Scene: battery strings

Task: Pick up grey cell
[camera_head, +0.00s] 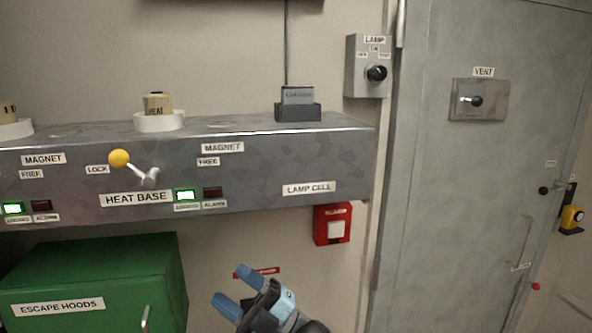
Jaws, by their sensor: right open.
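A grey cell (297,95) with a dark reddish top edge and small lettering stands upright in a dark holder (298,113). The holder is on top of the metal shelf, above the LAMP CELL label (309,188). The cell's lower part is hidden by the holder. My right gripper (231,286) is low in the picture, below the shelf and well apart from the cell. Its blue fingers are open and empty, pointing left. My left gripper is not in view.
The metal shelf (258,150) carries a HEAT block (158,104) on a white ring and a yellow-knobbed lever (119,158) on its front. A green box (95,272) stands below left. A red box (332,224) is on the wall. A grey door (470,190) is at right.

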